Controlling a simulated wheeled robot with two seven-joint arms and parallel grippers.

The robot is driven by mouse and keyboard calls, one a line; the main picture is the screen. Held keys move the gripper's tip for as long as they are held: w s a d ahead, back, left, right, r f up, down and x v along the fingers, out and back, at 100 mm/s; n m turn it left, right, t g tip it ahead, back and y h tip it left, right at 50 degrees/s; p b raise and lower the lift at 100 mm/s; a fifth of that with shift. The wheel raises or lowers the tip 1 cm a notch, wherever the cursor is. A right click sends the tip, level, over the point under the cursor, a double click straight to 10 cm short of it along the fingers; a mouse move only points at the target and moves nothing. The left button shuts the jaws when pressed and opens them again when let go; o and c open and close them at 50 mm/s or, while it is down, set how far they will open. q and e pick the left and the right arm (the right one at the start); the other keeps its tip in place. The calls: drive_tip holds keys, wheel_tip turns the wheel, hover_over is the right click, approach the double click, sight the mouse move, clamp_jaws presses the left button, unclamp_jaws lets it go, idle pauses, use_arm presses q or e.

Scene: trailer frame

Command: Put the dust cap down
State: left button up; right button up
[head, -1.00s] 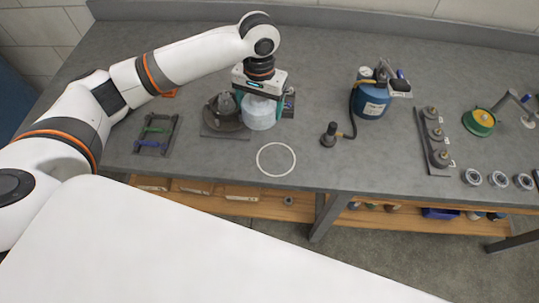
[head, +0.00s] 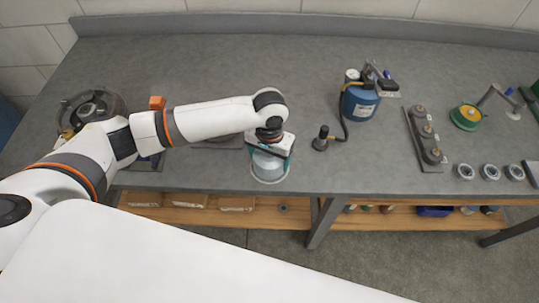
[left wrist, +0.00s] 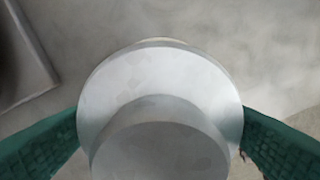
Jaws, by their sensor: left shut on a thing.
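The dust cap (head: 266,167) is a pale grey, round, stepped cap, and it fills the middle of the left wrist view (left wrist: 165,85). My left gripper (head: 270,157) is shut on it, with a green finger pad pressed to each side. The cap is upright, over the white ring (head: 270,182) marked on the grey bench near the front edge. Only part of the ring shows around the cap. I cannot tell whether the cap touches the bench. My right gripper is not in view.
A blue canister with a hose (head: 361,103) stands right of the gripper. Further right are a rack of dark cylinders (head: 425,138), several metal rings (head: 490,172) and a green-yellow disc (head: 467,117). A dark round part (head: 92,104) sits behind my left arm.

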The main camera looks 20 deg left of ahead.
use_arm(q)
drive_tip(key=shift+f, duration=0.1)
drive_tip(key=o, duration=0.9)
drive_tip(key=shift+o, duration=0.2)
wheel_tip(320, 180, up, 12)
drive_tip(key=shift+r+b, duration=0.1)
drive_tip(key=shift+b, duration=0.45)
